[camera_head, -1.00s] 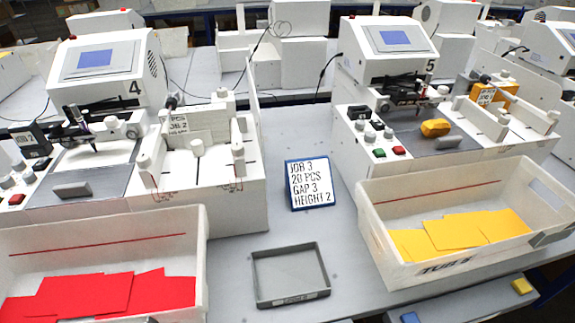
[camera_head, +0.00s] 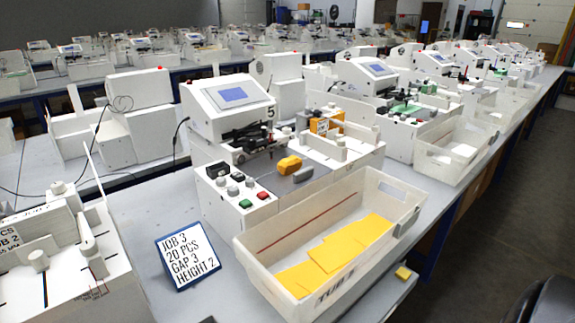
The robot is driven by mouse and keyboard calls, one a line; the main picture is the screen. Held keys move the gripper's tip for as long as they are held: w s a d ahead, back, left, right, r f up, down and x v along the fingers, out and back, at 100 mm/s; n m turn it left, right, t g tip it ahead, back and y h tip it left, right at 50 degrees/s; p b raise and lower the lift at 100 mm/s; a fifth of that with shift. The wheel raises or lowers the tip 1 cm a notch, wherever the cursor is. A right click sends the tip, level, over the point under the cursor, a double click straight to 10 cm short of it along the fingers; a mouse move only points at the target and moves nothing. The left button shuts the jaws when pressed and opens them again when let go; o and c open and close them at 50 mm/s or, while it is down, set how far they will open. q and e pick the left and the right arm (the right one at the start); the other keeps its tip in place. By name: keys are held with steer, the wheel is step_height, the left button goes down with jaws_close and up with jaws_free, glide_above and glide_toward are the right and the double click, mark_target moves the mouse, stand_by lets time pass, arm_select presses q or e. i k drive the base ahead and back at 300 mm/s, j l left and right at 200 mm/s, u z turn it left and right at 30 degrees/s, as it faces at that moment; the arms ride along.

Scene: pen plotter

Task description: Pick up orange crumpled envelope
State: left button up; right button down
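The orange-yellow crumpled envelope (camera_head: 289,165) lies as a small lump on the grey bed of plotter 5 (camera_head: 228,105), behind its front buttons. Flat yellow-orange envelopes (camera_head: 335,250) lie in the white tub (camera_head: 262,243) in front of that plotter. Neither of my grippers shows in the head view. A dark rounded shape (camera_head: 548,300) fills the bottom right corner; I cannot tell what it is.
A job sign (camera_head: 187,255) stands on the table left of the tub. More plotters and tubs line the tables behind. Open dark floor (camera_head: 500,220) lies at the right.

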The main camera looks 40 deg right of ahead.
mark_target(286, 167)
steer(key=k+l, duration=0.1)
steer(key=l, duration=0.5)
steer(key=k+l+z, duration=0.1)
steer(key=l, duration=0.55)
steer(key=k+l, duration=0.1)
steer(key=l, duration=0.5)
steer(key=k+l, duration=0.1)
steer(key=l, duration=0.55)
steer(key=j+z, duration=0.05)
